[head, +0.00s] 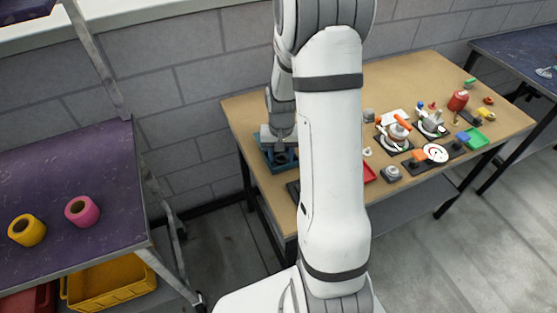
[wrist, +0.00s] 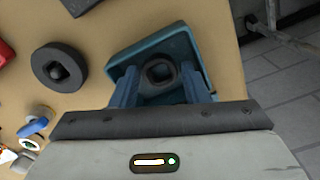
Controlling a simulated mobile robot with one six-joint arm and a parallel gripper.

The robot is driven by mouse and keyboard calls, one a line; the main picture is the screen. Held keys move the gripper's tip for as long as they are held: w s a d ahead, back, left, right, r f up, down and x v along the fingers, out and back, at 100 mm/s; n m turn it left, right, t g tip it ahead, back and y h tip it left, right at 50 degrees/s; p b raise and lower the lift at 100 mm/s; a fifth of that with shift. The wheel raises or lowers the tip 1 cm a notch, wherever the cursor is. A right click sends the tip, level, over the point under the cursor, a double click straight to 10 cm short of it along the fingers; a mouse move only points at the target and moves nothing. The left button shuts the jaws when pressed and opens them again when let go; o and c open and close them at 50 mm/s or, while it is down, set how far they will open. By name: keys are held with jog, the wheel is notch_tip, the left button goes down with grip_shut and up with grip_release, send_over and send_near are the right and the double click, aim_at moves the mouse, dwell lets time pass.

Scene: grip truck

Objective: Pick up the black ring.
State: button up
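A small black ring (wrist: 158,73) lies in a blue tray (wrist: 150,46) on the wooden table. The tray also shows in the head view (head: 264,153), at the table's left end, with my gripper (head: 282,148) over it. In the wrist view my gripper (wrist: 160,95) is open, with one blue finger to the left of the ring and one to the right. The ring shows between them, with a gap on each side. The fingers' height above the ring is hard to tell.
The wooden table (head: 405,80) holds many small items at its right. Blue and tan rolls (wrist: 34,126) lie lower left in the wrist view. A purple table (head: 70,165) with yellow and pink rolls stands left, above a yellow bin (head: 110,285).

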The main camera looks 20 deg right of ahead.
jog(key=c, duration=0.7)
